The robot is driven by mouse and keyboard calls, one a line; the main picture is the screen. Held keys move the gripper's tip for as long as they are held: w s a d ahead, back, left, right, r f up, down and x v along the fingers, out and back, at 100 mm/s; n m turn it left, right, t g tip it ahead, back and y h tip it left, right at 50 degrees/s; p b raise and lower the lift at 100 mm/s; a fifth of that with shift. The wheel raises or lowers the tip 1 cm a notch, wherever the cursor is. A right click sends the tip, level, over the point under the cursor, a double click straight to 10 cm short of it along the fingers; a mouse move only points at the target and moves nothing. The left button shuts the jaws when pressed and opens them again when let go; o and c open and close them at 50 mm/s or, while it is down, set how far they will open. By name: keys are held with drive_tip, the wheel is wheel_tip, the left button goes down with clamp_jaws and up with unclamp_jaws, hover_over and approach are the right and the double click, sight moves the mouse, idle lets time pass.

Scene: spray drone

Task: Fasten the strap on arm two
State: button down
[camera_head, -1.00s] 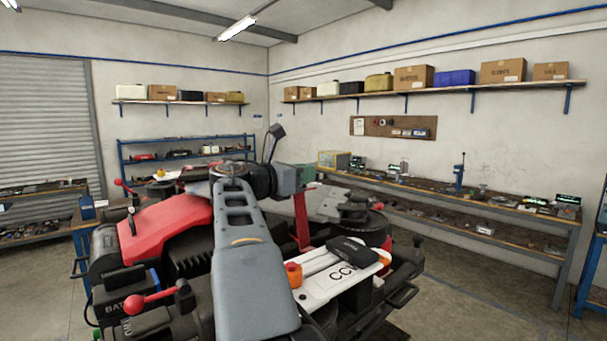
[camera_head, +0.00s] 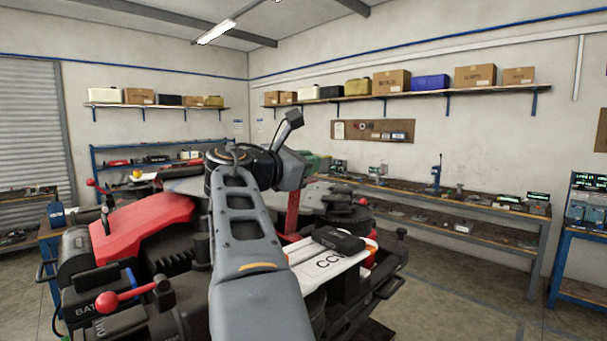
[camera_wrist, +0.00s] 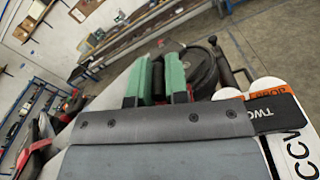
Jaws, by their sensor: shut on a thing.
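The spray drone (camera_head: 150,222), with red and black parts, fills the lower left and middle of the head view. A red strap (camera_head: 293,212) stands upright below my gripper (camera_head: 318,163). In the wrist view my gripper (camera_wrist: 158,75) has green fingers close around something dark, with a bit of red strap (camera_wrist: 172,47) just past the tips. My gripper is shut on what looks like the strap; the grip itself is mostly hidden. A white arm plate (camera_wrist: 291,128) marked CCW carries a black cover with a TWO label (camera_wrist: 268,110). My arm hides part of the drone.
A black motor or rotor hub (camera_wrist: 200,68) stands beside the fingers. A long workbench (camera_head: 450,205) with tools runs along the right wall. A shelf (camera_head: 410,95) with boxes hangs above it. The floor (camera_head: 460,290) at the right is clear.

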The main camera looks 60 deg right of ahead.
drive_tip(key=s+f+m+b, duration=0.1)
drive_tip(key=s+m+b, duration=0.1)
drive_tip(key=s, duration=0.1)
drive_tip(key=s+a+f+m+b, duration=0.1)
drive_tip(key=s+m+b, duration=0.1)
drive_tip(key=s+b, duration=0.1)
drive_tip(key=s+a+f+m+b, duration=0.1)
drive_tip(key=s+m+b, duration=0.1)
drive_tip(key=s+b, duration=0.1)
drive_tip(key=shift+s+a+f+m, duration=0.25)
drive_tip(key=shift+s+f+m, duration=0.1)
drive_tip(key=shift+s, duration=0.1)
drive_tip(key=s+a+f+m+b, duration=0.1)
drive_tip(key=s+f+m+b, duration=0.6)
drive_tip(key=b, duration=0.5)
drive_tip(key=shift+s+a+f+m, duration=0.15)
drive_tip(key=shift+a+f+m, duration=0.3)
drive_tip(key=shift+f, duration=0.8)
drive_tip(key=c, duration=1.1)
unclamp_jaws()
drive_tip(key=shift+f, duration=0.1)
drive_tip(key=shift+b+v, duration=1.2)
drive_tip(key=shift+v, duration=2.45)
drive_tip(key=shift+c, duration=0.3)
